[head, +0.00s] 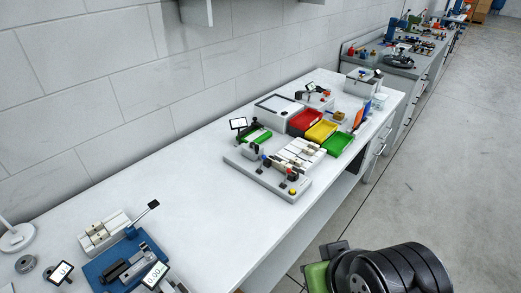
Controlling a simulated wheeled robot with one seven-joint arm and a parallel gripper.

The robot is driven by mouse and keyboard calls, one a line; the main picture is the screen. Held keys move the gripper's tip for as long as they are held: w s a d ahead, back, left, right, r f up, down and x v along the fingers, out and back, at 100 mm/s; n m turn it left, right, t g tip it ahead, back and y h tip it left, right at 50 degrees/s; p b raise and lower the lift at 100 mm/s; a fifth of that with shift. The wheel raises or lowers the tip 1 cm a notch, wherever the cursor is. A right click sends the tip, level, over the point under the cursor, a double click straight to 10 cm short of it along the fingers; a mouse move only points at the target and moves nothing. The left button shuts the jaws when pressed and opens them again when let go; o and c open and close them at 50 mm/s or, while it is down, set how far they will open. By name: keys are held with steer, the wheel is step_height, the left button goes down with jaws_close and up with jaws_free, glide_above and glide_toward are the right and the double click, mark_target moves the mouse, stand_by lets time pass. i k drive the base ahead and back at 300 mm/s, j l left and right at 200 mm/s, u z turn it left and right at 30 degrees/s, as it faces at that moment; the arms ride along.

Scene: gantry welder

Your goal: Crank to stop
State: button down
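The welder fixture is a grey base plate (251,171) in the middle of the long white bench. It carries pale slotted blocks (301,152), a green strip (256,136) and a small tilted display (238,123). A yellow button (293,191) is at the front corner. I cannot tell which part is the crank. My black and green arm (390,272) is at the lower right, beyond the bench's front edge and apart from the fixture. Its fingertips cannot be made out.
Red (305,122), yellow (321,131) and green (339,144) trays sit behind the fixture. A blue fixture (130,264) with displays is at the lower left. White bench (190,185) is clear between them. Open floor (440,170) lies right.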

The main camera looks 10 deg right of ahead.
mark_target(256, 148)
steer(key=i+l+u, duration=0.65)
steer(key=l+u, duration=0.25)
